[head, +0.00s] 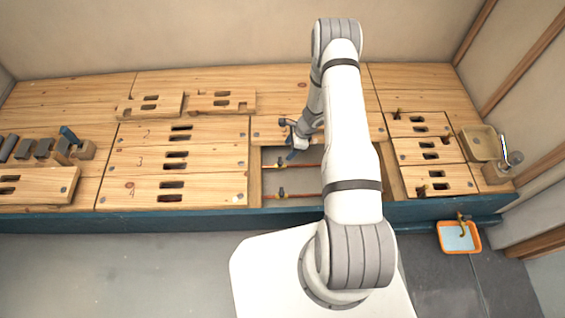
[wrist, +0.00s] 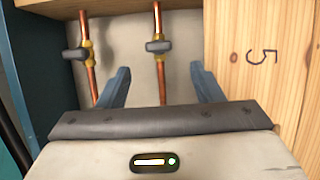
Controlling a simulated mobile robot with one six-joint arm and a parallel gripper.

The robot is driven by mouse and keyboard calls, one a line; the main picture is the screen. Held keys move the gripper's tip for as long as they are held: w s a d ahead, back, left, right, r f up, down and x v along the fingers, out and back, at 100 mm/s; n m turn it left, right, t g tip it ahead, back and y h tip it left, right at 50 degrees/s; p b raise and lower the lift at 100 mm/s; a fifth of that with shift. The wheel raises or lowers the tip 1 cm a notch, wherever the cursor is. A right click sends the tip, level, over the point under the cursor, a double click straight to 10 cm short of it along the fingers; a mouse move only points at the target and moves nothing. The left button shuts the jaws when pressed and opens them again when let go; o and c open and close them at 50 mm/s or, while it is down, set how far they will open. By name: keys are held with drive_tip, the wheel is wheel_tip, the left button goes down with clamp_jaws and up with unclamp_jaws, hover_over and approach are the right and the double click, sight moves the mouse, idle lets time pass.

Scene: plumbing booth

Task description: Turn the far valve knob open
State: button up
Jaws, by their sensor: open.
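Two copper pipes with brass valves run through an opening in the wooden bench. The far valve knob (wrist: 158,46) is a dark grey handle lying across the right-hand pipe in the wrist view. It appears between and slightly beyond my gripper's fingertips (wrist: 160,70), with neither finger visibly touching it. The near valve knob (wrist: 75,53) sits on the left-hand pipe, outside the fingers, also across its pipe. It shows in the head view (head: 280,191) too. My gripper is open and empty. In the head view my arm partly covers the opening, and the far knob is hard to make out.
A wooden panel marked 5 (wrist: 260,80) borders the opening on its far side. Slotted wooden panels (head: 215,160) lie left of it and more (head: 427,150) lie right. A small tan tray (head: 480,131) stands at the right end. An orange bin (head: 442,237) is on the floor.

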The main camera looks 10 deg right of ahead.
sight(280, 162)
drive_tip(key=b+x, duration=0.1)
drive_tip(key=x, duration=0.4)
drive_tip(key=b+x, duration=0.1)
drive_tip(key=x, duration=0.2)
drive_tip(key=shift+d+f+b, duration=0.15)
drive_tip(key=shift+f+b, duration=0.15)
drive_tip(key=shift+f, duration=0.05)
drive_tip(key=shift+c, duration=0.6)
